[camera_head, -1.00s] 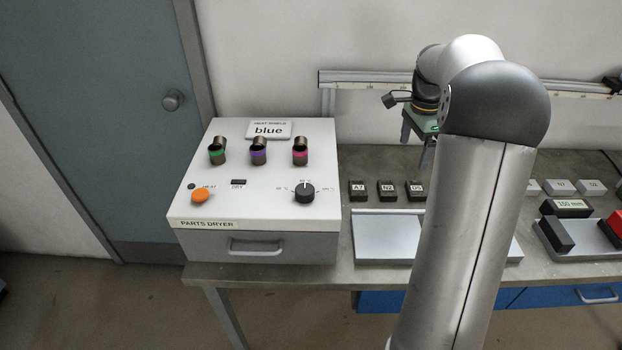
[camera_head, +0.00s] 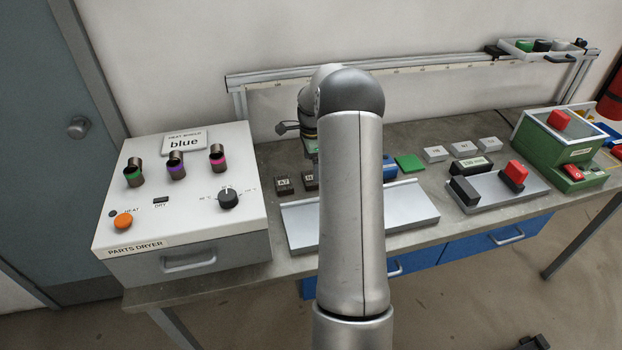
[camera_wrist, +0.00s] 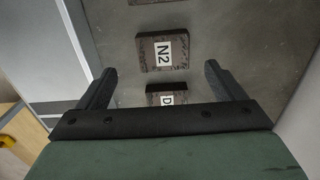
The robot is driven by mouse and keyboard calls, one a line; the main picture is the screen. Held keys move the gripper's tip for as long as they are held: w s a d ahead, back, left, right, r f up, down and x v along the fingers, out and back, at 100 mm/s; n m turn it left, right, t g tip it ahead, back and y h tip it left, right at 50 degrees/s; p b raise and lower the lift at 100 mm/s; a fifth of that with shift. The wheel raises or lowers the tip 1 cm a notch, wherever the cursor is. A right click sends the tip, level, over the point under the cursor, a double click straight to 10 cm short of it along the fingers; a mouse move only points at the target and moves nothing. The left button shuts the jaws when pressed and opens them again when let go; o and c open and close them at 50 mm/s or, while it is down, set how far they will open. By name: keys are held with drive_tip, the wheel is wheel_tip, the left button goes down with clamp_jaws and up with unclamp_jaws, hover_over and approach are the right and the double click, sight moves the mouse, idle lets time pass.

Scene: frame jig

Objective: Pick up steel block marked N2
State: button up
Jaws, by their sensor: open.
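The steel block N2 (camera_wrist: 149,60) is a dark square block with a white label, flat on the worktop. In the wrist view it lies just beyond and between the fingertips of my gripper (camera_wrist: 160,72), which is open and empty. In the head view block N2 (camera_head: 308,184) is partly hidden behind my arm. My gripper (camera_head: 311,149) shows there only in part, above the row of blocks. Another dark block, its label starting with D (camera_wrist: 160,99), is partly covered by the gripper's palm in the wrist view.
Block A7 (camera_head: 284,187) sits left of N2. A grey metal tray (camera_head: 413,215) lies in front of the row. The parts dryer (camera_head: 188,235) stands at the left. A rail (camera_head: 420,86) runs along the back. A green pad (camera_head: 409,163) lies to the right.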

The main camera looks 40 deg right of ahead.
sight(311, 177)
drive_tip(key=shift+w+f+p, duration=0.15)
drive_tip(key=shift+f+p, duration=0.35)
drive_tip(key=shift+f, duration=0.85)
drive_tip(key=shift+w+f+p, duration=0.1)
drive_tip(key=shift+f+p, duration=0.35)
drive_tip(key=shift+f, duration=0.9)
drive_tip(key=c, duration=1.2)
drive_tip(key=shift+r, duration=0.1)
drive_tip(key=c, duration=0.4)
drive_tip(key=shift+o, duration=0.2)
